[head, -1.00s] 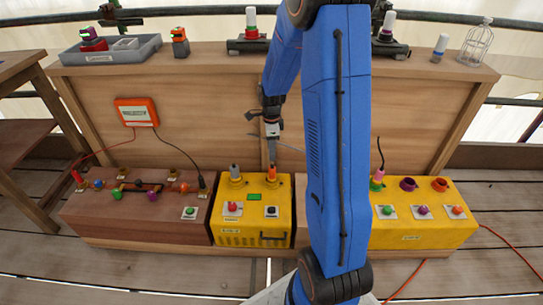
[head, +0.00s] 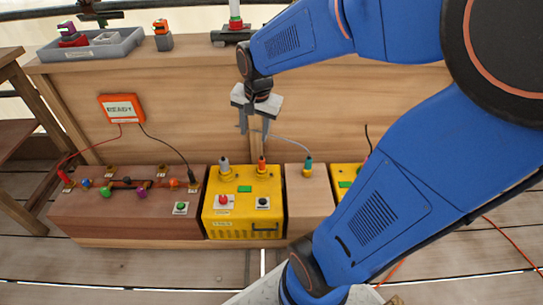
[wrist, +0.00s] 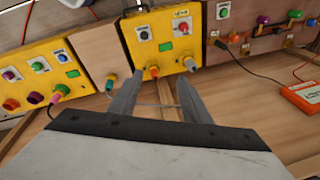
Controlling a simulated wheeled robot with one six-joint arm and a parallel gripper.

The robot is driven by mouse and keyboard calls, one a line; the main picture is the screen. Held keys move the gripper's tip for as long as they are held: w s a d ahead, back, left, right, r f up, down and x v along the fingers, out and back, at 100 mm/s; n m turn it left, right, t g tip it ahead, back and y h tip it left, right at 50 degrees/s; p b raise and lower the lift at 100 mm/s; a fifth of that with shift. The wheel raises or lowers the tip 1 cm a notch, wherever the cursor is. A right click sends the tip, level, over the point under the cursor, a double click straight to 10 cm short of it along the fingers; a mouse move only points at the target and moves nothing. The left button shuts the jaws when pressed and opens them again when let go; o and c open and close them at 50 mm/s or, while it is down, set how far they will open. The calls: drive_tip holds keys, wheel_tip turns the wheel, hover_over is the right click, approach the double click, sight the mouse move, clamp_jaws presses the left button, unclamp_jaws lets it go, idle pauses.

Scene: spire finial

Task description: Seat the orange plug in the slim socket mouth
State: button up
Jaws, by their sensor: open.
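The orange plug (head: 262,163) stands upright in a yellow collar on top of the middle yellow box (head: 243,222). It appears seated there; I cannot judge its depth. It also shows in the wrist view (wrist: 153,71), beyond the fingertips. My gripper (head: 254,128) is open and empty, above and behind the plug, apart from it. Its two fingers also show in the wrist view (wrist: 157,82). A grey plug (head: 224,164) stands in the collar to the left. I cannot tell by size which socket mouth is the slim one.
A teal plug (head: 308,163) stands on a wooden block (head: 309,203) to the right. A thin cable (head: 288,140) runs near my gripper. A brown box with knobs (head: 125,210) lies left. The orange READY display (head: 121,108) hangs on the wooden back panel. My arm hides much of the right side.

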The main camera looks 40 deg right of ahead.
drive_tip(key=s+a+r+n+t, duration=0.1)
drive_tip(key=s+a+r+n, duration=0.1)
drive_tip(key=s+n, duration=0.3)
drive_tip(key=s+a+r+n+t, duration=0.1)
drive_tip(key=s+a+r+n, duration=0.2)
drive_tip(key=s, duration=0.8)
drive_tip(key=n, duration=0.2)
drive_tip(key=shift+s+n, duration=0.25)
drive_tip(key=shift+n, duration=0.15)
drive_tip(key=shift+o, duration=0.4)
drive_tip(key=shift+w+a, duration=0.15)
